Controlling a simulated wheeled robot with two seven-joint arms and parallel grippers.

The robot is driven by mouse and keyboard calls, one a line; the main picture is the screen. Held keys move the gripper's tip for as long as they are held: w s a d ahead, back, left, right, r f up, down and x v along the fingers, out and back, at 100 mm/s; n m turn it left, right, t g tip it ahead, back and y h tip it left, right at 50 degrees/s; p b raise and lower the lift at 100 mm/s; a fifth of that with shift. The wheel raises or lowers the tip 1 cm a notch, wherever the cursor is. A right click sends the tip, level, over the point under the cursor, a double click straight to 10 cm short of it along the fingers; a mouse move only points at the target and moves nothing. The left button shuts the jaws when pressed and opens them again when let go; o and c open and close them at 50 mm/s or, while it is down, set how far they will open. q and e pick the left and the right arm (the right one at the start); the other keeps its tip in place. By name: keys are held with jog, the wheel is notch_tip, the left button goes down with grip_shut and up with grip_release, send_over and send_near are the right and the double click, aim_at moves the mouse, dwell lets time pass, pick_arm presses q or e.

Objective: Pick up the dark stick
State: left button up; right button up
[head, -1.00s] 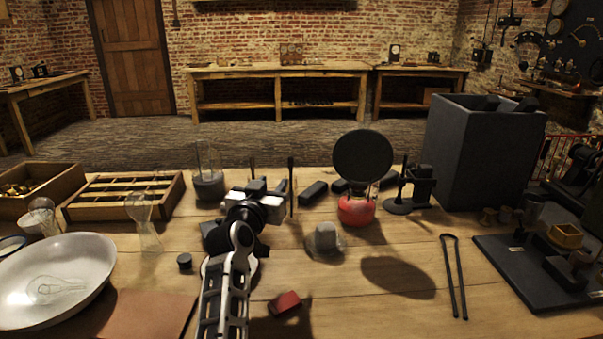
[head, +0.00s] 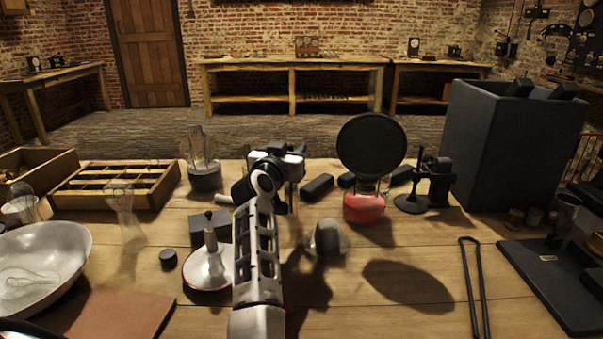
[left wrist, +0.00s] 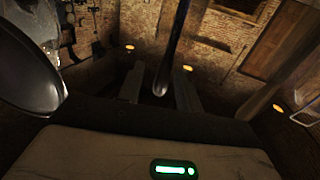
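A long dark stick (left wrist: 174,45) runs down from the top edge of the left wrist view, its rounded lower end between the two fingers of my left gripper (left wrist: 159,90). The fingers stand apart, with gaps seen beside the stick, so the gripper looks open around it. In the head view my left gripper (head: 275,160) is over the back part of the table, seen from behind. My arm and wrist cover the stick there, so I cannot make it out clearly. My right gripper is in no view.
A red-based flask with a black disc (head: 368,150) stands right of my gripper, near dark blocks (head: 317,187). A glass jar (head: 203,165) stands left. A white cone (head: 208,266) and clear dome (head: 327,238) flank my arm. A tall dark box (head: 490,145) stands at right.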

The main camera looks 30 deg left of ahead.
pick_arm(q)
jog(key=shift+w, duration=0.1)
grip_shut()
jog(key=shift+r, duration=0.2)
